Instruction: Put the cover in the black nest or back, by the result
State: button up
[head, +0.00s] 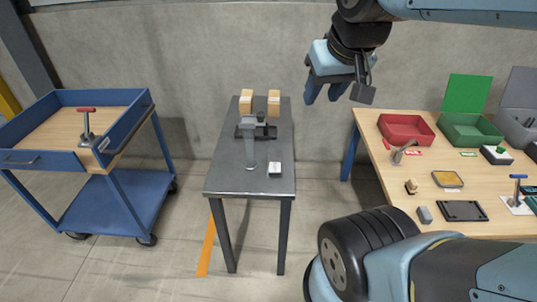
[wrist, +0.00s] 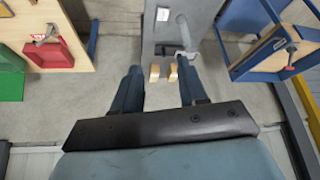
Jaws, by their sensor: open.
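My gripper (head: 325,92) hangs open and empty in the air, right of the grey table and left of the wooden workbench. In the wrist view its two fingers (wrist: 158,72) are wide apart with nothing between them. A small white-topped piece with a dark lower edge (head: 274,170) sits near the front right of the grey table; it also shows in the wrist view (wrist: 163,14). I cannot tell whether this is the cover. A flat black tray-like piece (head: 462,211) lies on the workbench; I cannot tell whether it is the black nest.
The grey table (head: 225,180) carries a grey fixture (head: 249,145) and two wooden blocks (head: 246,103). The workbench (head: 385,180) holds a red bin (head: 405,127), a green bin (head: 470,130) and small parts. A blue trolley (head: 75,205) stands left. Floor between the tables is clear.

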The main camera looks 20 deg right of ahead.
jog(key=shift+o, duration=1.3)
jog(key=shift+w, duration=0.2)
jog(key=o, duration=0.6)
jog(key=shift+y, duration=0.8)
jog(key=w+f, duration=0.1)
jog(key=w, duration=0.1)
jog(key=w+a+f, duration=0.1)
jog(key=w, duration=0.1)
jog(key=w+f, duration=0.1)
jog(key=w, duration=0.1)
jog(key=shift+w+a+f, duration=0.15)
jog(key=shift+a+f, duration=0.15)
jog(key=shift+f, duration=0.05)
jog(key=m+g+h, duration=0.1)
jog(key=m+h, duration=0.2)
jog(key=m, duration=0.1)
send_over(275, 161)
jog(key=s+a, duration=0.2)
jog(key=s, duration=0.3)
notch_tip(275, 161, down, 26)
jog(key=shift+s+x, duration=0.1)
jog(key=shift+x, duration=3.15)
jog(key=shift+s+x, duration=0.15)
jog(key=shift+x, duration=3.1)
